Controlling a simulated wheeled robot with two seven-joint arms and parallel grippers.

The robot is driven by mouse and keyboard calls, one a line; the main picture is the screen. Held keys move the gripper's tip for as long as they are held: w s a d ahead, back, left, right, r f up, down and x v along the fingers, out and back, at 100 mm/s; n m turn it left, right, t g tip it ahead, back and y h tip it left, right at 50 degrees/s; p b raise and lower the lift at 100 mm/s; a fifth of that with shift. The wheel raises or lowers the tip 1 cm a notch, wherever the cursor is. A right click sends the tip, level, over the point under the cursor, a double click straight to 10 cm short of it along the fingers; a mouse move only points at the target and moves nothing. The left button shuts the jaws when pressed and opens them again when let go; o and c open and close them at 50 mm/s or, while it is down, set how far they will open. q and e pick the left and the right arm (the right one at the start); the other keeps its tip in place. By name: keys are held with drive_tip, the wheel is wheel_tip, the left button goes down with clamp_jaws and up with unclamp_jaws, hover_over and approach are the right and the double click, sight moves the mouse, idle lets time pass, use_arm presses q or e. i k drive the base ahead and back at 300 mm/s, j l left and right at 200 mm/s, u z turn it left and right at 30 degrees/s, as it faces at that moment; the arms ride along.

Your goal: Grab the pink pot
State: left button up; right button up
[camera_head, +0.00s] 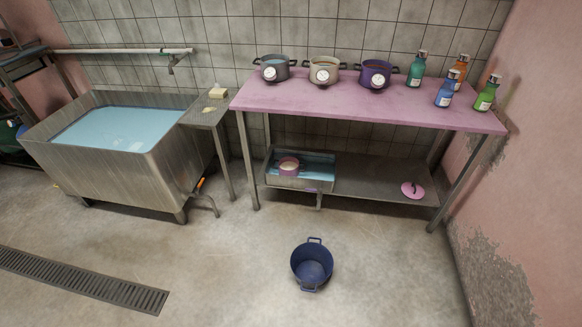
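A small pink pot (289,166) with a pale inside sits in a metal basin (300,183) of blue water. The basin is at the left end of the lower shelf, under the pink-topped table. A pink lid (412,190) with a knob lies on the right part of the same shelf. Neither of my grippers shows in the head view.
The pink table (330,95) bears a grey pot (272,68), a beige pot (324,71), a purple pot (377,75) and several bottles. A large water tub (110,130) is at left. The floor is otherwise clear.

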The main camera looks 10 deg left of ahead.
sight(289, 166)
drive_tip(key=i+j+z, duration=0.2)
drive_tip(key=j, duration=0.25)
drive_tip(key=i+j+z, duration=0.15)
drive_tip(key=j, duration=0.35)
drive_tip(key=i+j+z, duration=0.2)
drive_tip(key=j, duration=0.3)
drive_tip(key=j+z, duration=0.2)
drive_tip(key=j, duration=0.3)
drive_tip(key=i+j+z, duration=0.2)
drive_tip(key=i+j, duration=0.15)
drive_tip(key=i+j+z, duration=0.2)
drive_tip(key=j, duration=0.3)
drive_tip(key=i+j+z, duration=0.4)
drive_tip(key=i+j, duration=0.25)
drive_tip(key=j, duration=0.15)
